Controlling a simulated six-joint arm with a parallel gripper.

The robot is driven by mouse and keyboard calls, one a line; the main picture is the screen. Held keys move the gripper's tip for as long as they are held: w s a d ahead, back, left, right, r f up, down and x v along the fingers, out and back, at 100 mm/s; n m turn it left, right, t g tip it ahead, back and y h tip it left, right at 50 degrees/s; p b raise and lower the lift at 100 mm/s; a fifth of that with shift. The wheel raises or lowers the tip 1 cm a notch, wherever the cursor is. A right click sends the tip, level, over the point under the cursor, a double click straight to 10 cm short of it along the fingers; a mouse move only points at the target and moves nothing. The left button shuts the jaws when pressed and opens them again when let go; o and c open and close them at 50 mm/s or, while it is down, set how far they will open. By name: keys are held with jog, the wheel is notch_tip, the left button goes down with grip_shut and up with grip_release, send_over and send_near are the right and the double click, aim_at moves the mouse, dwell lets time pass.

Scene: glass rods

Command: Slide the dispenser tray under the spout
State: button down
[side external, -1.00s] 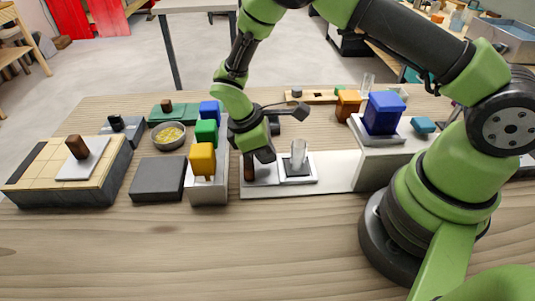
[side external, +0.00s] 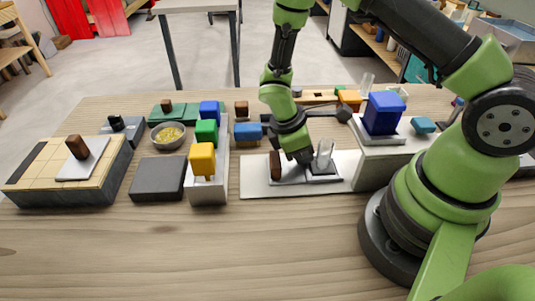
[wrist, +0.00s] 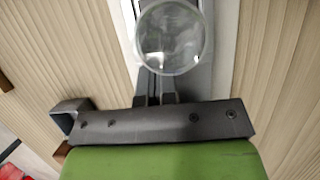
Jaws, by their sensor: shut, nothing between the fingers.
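The dispenser tray (side external: 290,179) is a flat grey slide with an upright brown handle (side external: 275,165) at its left end. A clear glass cup (side external: 325,155) stands at its right end and looks slightly tilted. The tray lies on a white base strip (side external: 256,187). The dispenser, with a blue hopper (side external: 383,112), stands on a white block to the right; I cannot make out its spout. My gripper (side external: 303,159) is shut and empty, low over the tray between handle and cup. In the wrist view the cup (wrist: 172,38) is just beyond the fingertips (wrist: 155,90); contact is unclear.
Left of the strip stands a grey rack with yellow (side external: 202,159), green (side external: 206,133) and blue blocks. A dark pad (side external: 158,179), a bowl (side external: 168,135) and a tiled board (side external: 40,170) lie farther left. The front of the table is clear.

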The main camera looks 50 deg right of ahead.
jog(key=shift+s+d, duration=0.15)
jog(key=shift+s, duration=0.05)
jog(key=v, duration=1)
jog(key=w+a+r, duration=0.2)
jog(key=w+a, duration=0.4)
jog(key=a, duration=0.1)
send_near(287, 165)
jog(key=f, duration=0.1)
jog(key=a+f, duration=0.1)
jog(key=w+f, duration=0.1)
jog(key=f, duration=0.1)
jog(key=shift+a, duration=0.15)
jog(key=shift+s+r, duration=0.1)
